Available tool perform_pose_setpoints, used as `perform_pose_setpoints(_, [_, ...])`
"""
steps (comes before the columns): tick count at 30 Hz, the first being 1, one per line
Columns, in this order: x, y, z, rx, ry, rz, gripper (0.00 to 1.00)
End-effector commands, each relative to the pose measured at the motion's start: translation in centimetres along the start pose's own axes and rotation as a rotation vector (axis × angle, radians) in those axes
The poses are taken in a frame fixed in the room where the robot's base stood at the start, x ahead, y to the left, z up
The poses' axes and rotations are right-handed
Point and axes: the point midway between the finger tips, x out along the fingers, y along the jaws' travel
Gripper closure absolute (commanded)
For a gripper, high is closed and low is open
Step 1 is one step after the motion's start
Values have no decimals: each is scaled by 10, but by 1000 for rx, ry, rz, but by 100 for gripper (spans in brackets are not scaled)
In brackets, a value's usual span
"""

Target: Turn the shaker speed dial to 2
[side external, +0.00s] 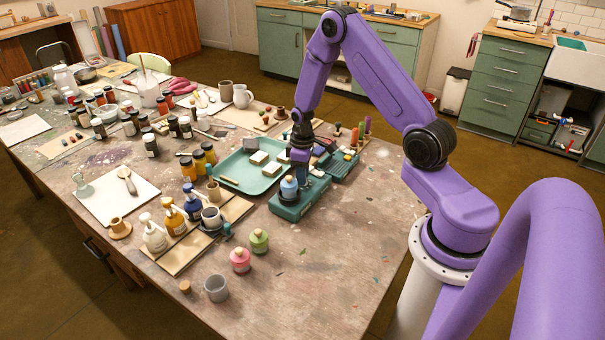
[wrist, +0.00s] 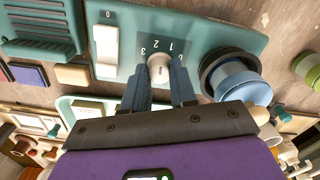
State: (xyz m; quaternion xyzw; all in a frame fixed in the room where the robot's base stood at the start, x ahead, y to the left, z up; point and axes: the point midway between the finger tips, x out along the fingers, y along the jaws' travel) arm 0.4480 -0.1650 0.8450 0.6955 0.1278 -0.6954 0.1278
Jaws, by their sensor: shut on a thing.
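The shaker is a teal box (side external: 299,206) near the table's right side in the side view; its top panel (wrist: 210,28) fills the upper part of the wrist view. Its speed dial (wrist: 160,66) is a small pale knob with printed numbers, including 1, 2 and 3, in an arc beside it. I cannot tell which number it points at. My gripper (wrist: 160,82) is shut on the dial, one dark finger on each side. In the side view my gripper (side external: 299,158) is low over the shaker, and the dial is hidden.
A blue jar (side external: 289,187) stands on the shaker's round dark holder, close right of my fingers in the wrist view (wrist: 240,82). A white rocker switch (wrist: 106,46) is left of the dial. A teal tray (side external: 236,165) lies beside the shaker. The table's front right is mostly clear.

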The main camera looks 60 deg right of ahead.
Motion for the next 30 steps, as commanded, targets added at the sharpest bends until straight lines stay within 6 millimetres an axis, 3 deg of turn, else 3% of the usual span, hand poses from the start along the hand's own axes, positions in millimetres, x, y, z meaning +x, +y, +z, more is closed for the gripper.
perform_pose_setpoints(12, [0, 0, 0, -212, -1, -1, 100])
perform_pose_setpoints(30, [0, 0, 0, -248, -1, -1, 100])
